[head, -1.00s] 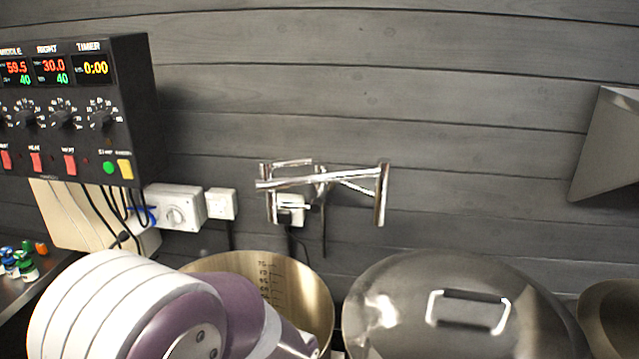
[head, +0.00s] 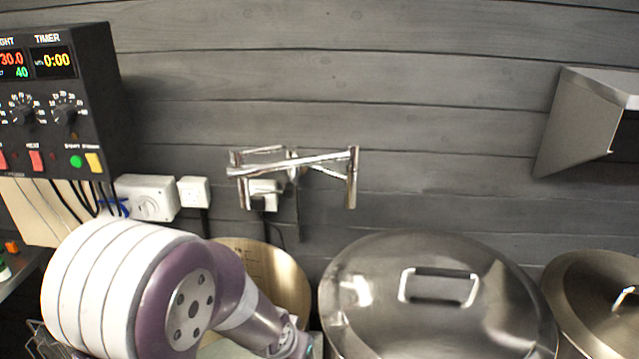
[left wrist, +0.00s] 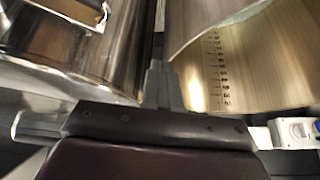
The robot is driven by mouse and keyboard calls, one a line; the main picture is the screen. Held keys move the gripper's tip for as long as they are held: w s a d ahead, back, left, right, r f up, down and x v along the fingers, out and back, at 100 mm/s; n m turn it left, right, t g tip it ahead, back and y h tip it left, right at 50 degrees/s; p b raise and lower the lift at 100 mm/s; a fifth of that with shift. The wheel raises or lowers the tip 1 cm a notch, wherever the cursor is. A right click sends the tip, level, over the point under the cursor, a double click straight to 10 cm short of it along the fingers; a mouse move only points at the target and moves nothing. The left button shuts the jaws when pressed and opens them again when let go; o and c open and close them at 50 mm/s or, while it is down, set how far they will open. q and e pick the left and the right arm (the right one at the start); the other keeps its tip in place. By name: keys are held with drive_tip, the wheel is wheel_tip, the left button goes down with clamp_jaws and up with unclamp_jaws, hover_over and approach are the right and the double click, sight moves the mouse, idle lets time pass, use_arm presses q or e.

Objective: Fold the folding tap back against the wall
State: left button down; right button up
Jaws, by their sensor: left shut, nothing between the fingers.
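The folding tap (head: 295,165) is a chrome, jointed pipe on the grey plank wall, in the middle of the head view. Its arm reaches out to the right and ends in a downward spout (head: 352,178). My left arm comes in at the lower left, below the tap, and is apart from it. My left gripper (left wrist: 158,75) is shut and empty in the left wrist view, low between a steel pot (left wrist: 110,55) and a brass-coloured pot (left wrist: 250,65). The tap is not recognisable in the wrist view. My right gripper is not in view.
A lidded steel pot (head: 435,300) stands right of my left arm, with another lidded pot (head: 595,295) beyond it. The brass-coloured pot is partly behind my arm. A control box (head: 60,105), sockets (head: 150,198) and a grey hood (head: 585,120) line the wall. The wall above the tap is clear.

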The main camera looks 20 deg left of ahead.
use_arm(q)
drive_tip(key=w+a+r+t+p, duration=0.2)
drive_tip(key=w+r+t, duration=0.45)
drive_tip(key=w, duration=0.35)
drive_tip(key=m+t+h+p, duration=0.2)
drive_tip(key=t+h+p, duration=0.15)
drive_tip(key=t, duration=0.25)
approach(348, 193)
drive_tip(key=shift+g, duration=0.25)
drive_tip(key=w+p, duration=0.4)
drive_tip(key=w+d+p, duration=0.1)
drive_tip(key=w+p, duration=0.1)
drive_tip(key=shift+r, duration=0.3)
drive_tip(key=shift+w+d+f, duration=0.15)
drive_tip(key=shift+w+f, duration=0.05)
drive_tip(key=shift+w, duration=0.15)
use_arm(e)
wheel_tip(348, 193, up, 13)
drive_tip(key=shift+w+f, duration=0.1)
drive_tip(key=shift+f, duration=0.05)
